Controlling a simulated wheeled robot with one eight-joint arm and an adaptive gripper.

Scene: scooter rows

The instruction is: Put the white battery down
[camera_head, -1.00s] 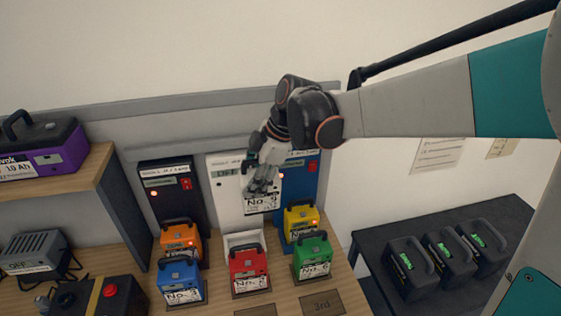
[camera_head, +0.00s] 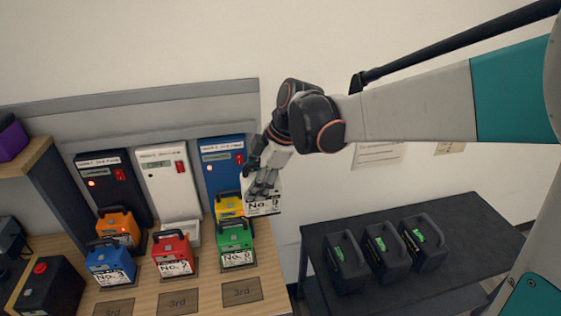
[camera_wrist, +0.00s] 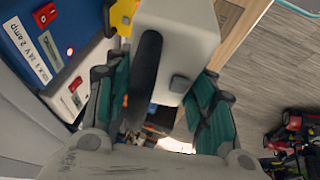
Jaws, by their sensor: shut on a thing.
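My gripper (camera_head: 262,178) is shut on the black handle (camera_wrist: 146,72) of the white battery (camera_head: 264,200). The battery hangs in the air just right of the blue charger (camera_head: 222,165), with its "No." label facing the head camera. In the wrist view the battery's white body (camera_wrist: 185,32) lies between the two fingers. The white charger (camera_head: 167,180) has an empty white cradle (camera_head: 194,232) at its foot. Whether anything lies directly under the held battery cannot be told.
Yellow (camera_head: 229,206), green (camera_head: 235,238), red (camera_head: 173,252), orange (camera_head: 118,228) and blue (camera_head: 109,264) batteries stand on the wooden bench. Bare marked pads, one reading "3rd" (camera_head: 241,292), lie along its front. A dark table (camera_head: 462,222) on the right bears three black batteries (camera_head: 385,250).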

